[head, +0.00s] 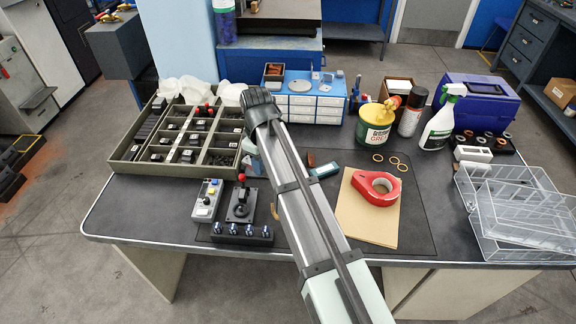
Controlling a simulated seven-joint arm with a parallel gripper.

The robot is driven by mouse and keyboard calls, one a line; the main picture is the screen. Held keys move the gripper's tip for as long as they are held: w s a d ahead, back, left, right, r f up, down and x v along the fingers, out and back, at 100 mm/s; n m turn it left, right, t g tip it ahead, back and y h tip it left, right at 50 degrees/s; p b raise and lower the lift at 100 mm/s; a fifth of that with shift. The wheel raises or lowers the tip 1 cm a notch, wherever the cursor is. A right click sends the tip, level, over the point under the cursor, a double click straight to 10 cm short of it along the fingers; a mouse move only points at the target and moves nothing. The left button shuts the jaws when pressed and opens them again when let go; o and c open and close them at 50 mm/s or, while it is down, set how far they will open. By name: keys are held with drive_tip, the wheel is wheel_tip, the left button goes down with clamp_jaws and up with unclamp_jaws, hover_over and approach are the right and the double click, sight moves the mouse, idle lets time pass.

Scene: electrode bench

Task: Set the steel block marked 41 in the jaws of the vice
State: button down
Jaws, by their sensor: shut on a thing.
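My arm reaches from the lower right up to its dark end joint over the right side of the parts tray (125,158). My gripper (251,164) hangs below that joint, mostly hidden by the arm; a pale part shows beside the tray's right edge. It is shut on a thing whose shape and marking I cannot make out. Several small dark blocks with white labels (187,155) lie in the tray's compartments. Their numbers are too small to read, so I cannot pick out 41. I cannot make out the vice; the arm covers part of the mat.
A control box (207,200) and a red-knobbed joystick (241,203) stand front left. A green tin (374,126), spray bottle (440,121) and clear trays (515,215) crowd the right. White drawers (315,107) stand behind.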

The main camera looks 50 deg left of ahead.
drive_tip(key=w+a+f+m, duration=0.1)
drive_tip(key=w+a+m, duration=0.2)
drive_tip(key=a+m, duration=0.8)
drive_tip(key=shift+f+m, duration=0.35)
drive_tip(key=shift+m, duration=0.55)
drive_tip(key=shift+f, duration=2.45)
drive_tip(key=shift+f, duration=0.9)
drive_tip(key=c, duration=0.7)
unclamp_jaws()
drive_tip(key=shift+c, duration=0.2)
wheel_tip(320, 180, up, 14)
